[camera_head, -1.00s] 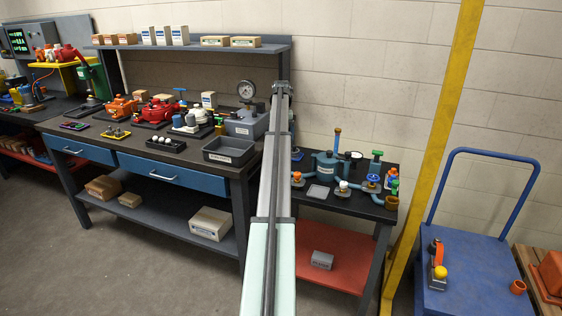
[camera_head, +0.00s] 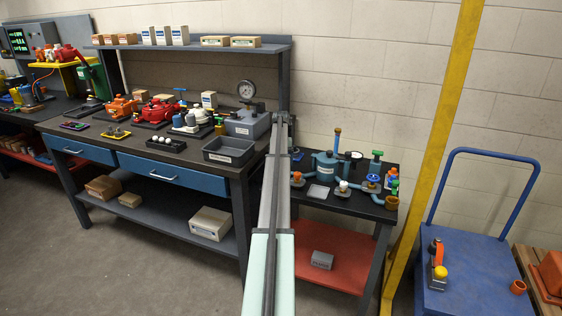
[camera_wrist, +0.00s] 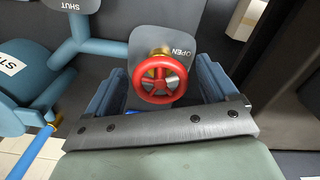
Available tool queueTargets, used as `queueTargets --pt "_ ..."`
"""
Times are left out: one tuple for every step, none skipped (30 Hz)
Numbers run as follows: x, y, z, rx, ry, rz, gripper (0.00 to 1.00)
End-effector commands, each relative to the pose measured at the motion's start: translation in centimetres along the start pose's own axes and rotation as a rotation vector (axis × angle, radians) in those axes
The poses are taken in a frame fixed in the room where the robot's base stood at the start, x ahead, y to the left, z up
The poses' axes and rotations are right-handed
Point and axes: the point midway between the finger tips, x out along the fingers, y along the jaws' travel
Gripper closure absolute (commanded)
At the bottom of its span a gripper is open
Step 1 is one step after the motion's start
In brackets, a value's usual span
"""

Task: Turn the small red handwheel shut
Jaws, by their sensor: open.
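The small red handwheel (camera_wrist: 160,78) sits on a brass stem in the middle of the wrist view. Behind it is a grey plate (camera_wrist: 178,40) whose lettering reads OPEN, upside down. My gripper (camera_wrist: 160,72) is open, with one blue-grey finger on each side of the wheel. A gap shows between the wheel and each finger, so it is not clamped. I cannot tell how deep the fingertips reach. In the head view my arm runs up the middle, and I cannot make out the red wheel or the fingers there.
Blue pipe (camera_wrist: 95,46) and a blue vessel (camera_wrist: 18,85) lie to the left in the wrist view, with a second plate (camera_wrist: 72,4) marked SHUT. In the head view a small table (camera_head: 318,200) with a blue tank (camera_head: 325,166) and valves stands right of my arm.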

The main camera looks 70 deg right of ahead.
Motion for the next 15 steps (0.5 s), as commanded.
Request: queueTargets --pt "0.07 0.0 0.0 0.0 0.0 0.0 0.14" --pt "0.09 0.0 0.0 0.0 0.0 0.0 0.14" --pt "0.1 0.0 0.0 0.0 0.0 0.0 0.14" --pt "0.09 0.0 -0.01 0.0 0.0 0.0 0.14" --pt "0.08 0.0 -0.01 0.0 0.0 0.0 0.14" --pt "0.07 0.0 0.0 0.0 0.0 0.0 0.14" --pt "0.07 0.0 0.0 0.0 0.0 0.0 0.14" --pt "0.07 0.0 0.0 0.0 0.0 0.0 0.14" --pt "0.06 0.0 0.0 0.0 0.0 0.0 0.17" --pt "0.06 0.0 0.0 0.0 0.0 0.0 0.2" --pt "0.06 0.0 0.0 0.0 0.0 0.0 0.23" --pt "0.05 0.0 0.0 0.0 0.0 0.0 0.27" --pt "0.05 0.0 0.0 0.0 0.0 0.0 0.3" --pt "0.05 0.0 -0.01 0.0 0.0 0.0 0.33" --pt "0.05 0.0 -0.01 0.0 0.0 0.0 0.37"
